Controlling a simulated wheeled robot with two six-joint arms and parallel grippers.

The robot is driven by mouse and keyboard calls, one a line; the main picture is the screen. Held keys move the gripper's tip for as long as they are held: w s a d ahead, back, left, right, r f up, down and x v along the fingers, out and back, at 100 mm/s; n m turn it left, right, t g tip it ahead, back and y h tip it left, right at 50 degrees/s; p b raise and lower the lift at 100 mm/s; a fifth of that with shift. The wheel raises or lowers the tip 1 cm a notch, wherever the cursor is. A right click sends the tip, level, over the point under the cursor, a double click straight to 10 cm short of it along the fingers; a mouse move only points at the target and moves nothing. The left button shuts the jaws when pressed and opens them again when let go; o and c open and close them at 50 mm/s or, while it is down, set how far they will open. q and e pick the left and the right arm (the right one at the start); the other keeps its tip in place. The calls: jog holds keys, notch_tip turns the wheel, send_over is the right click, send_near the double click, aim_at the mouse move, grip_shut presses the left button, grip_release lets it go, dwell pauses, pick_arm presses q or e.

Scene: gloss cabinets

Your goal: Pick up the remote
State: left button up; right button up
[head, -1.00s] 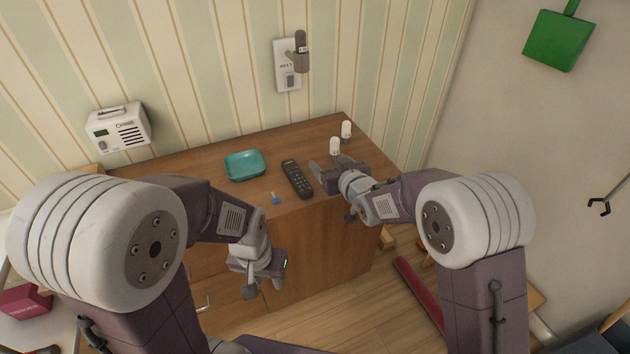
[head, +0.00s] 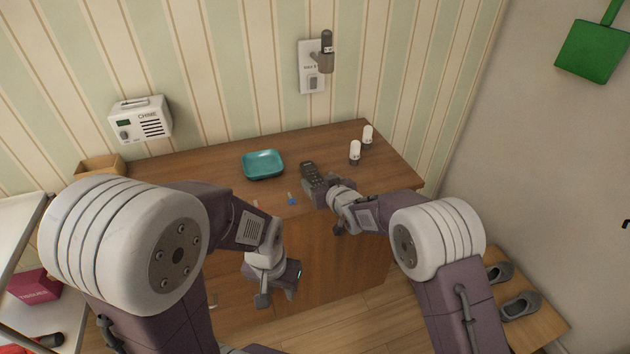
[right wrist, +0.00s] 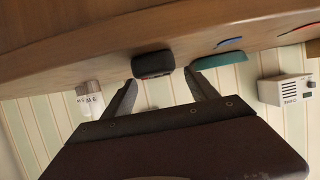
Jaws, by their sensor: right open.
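The black remote (head: 311,174) lies on the brown cabinet top, right of the teal tray (head: 263,165). My right gripper (head: 320,190) is at the remote's near end and hides that part of it. In the right wrist view, the remote's dark end (right wrist: 152,64) shows between and just beyond the two open fingertips (right wrist: 160,77). Contact cannot be made out. My left gripper (head: 279,280) hangs in front of the cabinet, away from the remote, and its finger opening is unclear.
Two small white-topped cylinders (head: 355,152) stand right of the remote. A small blue item (head: 292,199) lies near the cabinet's front edge. A chime box (head: 142,120) and a wall-mounted holder (head: 312,68) are on the striped wall. Shoes (head: 519,305) rest on a low bench at right.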

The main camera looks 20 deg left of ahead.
aim_at(317, 181)
jog(key=x, duration=0.3)
jog(key=shift+s, duration=0.1)
grip_shut()
jog(key=shift+r, duration=0.1)
jog(key=r, duration=0.3)
jog(key=r+p, duration=0.1)
jog(key=shift+s+d+r, duration=0.2)
jog(key=shift+s+r, duration=0.05)
jog(key=shift+r, duration=0.05)
jog(key=w+r+v, duration=0.1)
jog(key=v, duration=1.1)
jog(key=shift+s+d+r+p, duration=0.25)
jog(key=shift+s+r+p, duration=0.1)
jog(key=shift+r+p, duration=0.1)
